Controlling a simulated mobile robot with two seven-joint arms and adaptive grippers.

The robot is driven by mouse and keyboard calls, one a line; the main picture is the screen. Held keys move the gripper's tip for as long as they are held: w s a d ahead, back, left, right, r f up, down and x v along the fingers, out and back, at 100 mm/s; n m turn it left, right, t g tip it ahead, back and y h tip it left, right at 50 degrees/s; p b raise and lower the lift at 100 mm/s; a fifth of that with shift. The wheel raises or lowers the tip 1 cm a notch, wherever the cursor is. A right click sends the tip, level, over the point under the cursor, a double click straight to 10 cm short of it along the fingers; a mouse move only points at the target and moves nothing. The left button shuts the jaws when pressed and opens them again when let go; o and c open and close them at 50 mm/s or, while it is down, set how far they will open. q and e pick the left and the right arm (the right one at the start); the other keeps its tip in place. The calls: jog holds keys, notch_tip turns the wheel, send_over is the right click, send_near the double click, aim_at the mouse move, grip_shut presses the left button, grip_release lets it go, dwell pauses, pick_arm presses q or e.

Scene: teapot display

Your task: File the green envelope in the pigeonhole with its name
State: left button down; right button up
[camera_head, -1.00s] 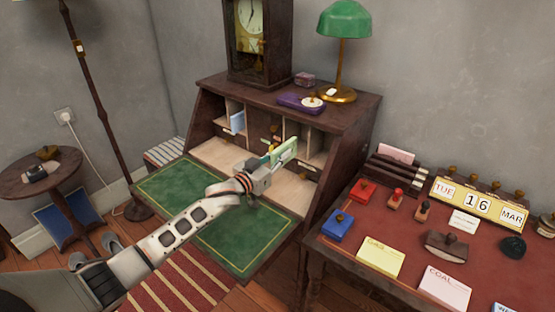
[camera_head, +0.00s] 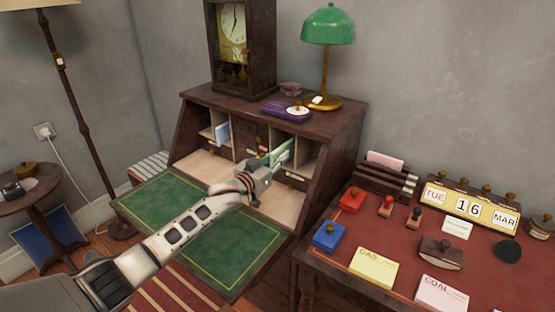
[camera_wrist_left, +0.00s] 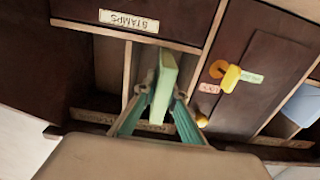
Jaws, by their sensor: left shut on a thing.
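My left gripper (camera_head: 268,168) is shut on the green envelope (camera_head: 279,151) and holds it upright on edge at the right-hand pigeonholes of the writing desk (camera_head: 335,135). In the left wrist view the envelope (camera_wrist_left: 163,84) stands between the two teal fingers (camera_wrist_left: 158,118), with its far end at a pigeonhole opening. How deep it is inside, I cannot tell. The name labels below the openings (camera_wrist_left: 92,117) are partly hidden and unreadable. My right gripper is not in view.
A blue envelope (camera_head: 222,133) stands in a left pigeonhole. A drawer labelled STAMPS (camera_wrist_left: 129,20) and a small door with a yellow key (camera_wrist_left: 231,78) flank the opening. A clock (camera_head: 240,45), purple box (camera_head: 286,112) and green lamp (camera_head: 328,25) stand on top.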

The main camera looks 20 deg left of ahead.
pick_arm(q)
jog(key=shift+w, duration=0.1)
jog(key=c, duration=2)
grip_release()
jog(key=v, duration=1.2)
jog(key=shift+r, duration=0.15)
